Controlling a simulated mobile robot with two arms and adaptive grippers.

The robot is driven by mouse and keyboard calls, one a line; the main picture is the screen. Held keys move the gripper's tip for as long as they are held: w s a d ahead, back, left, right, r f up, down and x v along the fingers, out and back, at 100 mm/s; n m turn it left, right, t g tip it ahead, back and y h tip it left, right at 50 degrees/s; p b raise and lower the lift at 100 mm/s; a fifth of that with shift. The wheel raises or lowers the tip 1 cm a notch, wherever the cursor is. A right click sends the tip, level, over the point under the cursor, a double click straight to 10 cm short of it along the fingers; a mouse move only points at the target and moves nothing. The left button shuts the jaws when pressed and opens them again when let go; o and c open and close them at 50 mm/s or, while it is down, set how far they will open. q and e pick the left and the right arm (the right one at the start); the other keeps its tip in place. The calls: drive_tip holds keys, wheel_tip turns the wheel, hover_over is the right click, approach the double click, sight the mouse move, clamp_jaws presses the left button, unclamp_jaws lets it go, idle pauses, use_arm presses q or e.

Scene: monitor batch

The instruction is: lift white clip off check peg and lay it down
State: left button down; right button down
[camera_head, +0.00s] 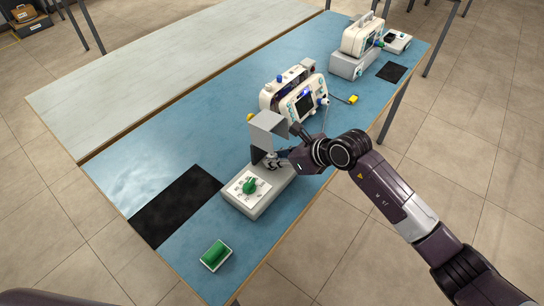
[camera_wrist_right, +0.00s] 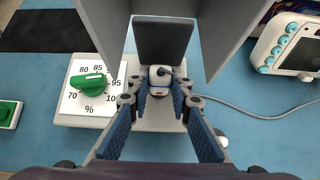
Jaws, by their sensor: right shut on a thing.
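The white clip (camera_wrist_right: 161,76) shows in the wrist view, a small white piece with a dark front, under the grey hood. My right gripper (camera_head: 272,161) reaches into the hood from the right and is shut on the clip; its fingers (camera_wrist_right: 161,92) stand on both sides of it in the wrist view. The check peg is hidden behind the clip and fingers, so I cannot tell whether they still touch. The grey check stand (camera_head: 258,200) carries the hood (camera_head: 268,128) and a green dial (camera_head: 249,186) on a white percent scale. My left gripper is not in view.
A monitor (camera_head: 303,103) stands just behind the hood, with a grey cable (camera_wrist_right: 245,105) close to the stand. A green-topped block (camera_head: 215,254) and a black mat (camera_head: 176,205) lie on the blue table (camera_head: 135,180). A second monitor (camera_head: 362,36) is farther back.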

drive_tip(key=shift+r+p, duration=0.3)
drive_tip(key=shift+r, duration=0.35)
drive_tip(key=shift+r, duration=0.25)
drive_tip(key=shift+r+p, duration=0.75)
drive_tip(key=shift+r, duration=0.05)
drive_tip(key=shift+d, duration=0.1)
drive_tip(key=shift+s+d+p, duration=0.35)
drive_tip(key=shift+s+d, duration=0.4)
drive_tip(key=shift+d, duration=0.3)
drive_tip(key=shift+s+d+p, duration=0.1)
drive_tip(key=shift+s+d, duration=0.4)
drive_tip(key=shift+d, duration=0.25)
drive_tip(key=shift+s+d+p, duration=0.15)
drive_tip(key=shift+s+d, duration=0.3)
drive_tip(key=shift+d, duration=0.25)
drive_tip(key=shift+s+d+p, duration=0.1)
drive_tip(key=shift+s+d, duration=0.4)
drive_tip(key=shift+d, duration=0.25)
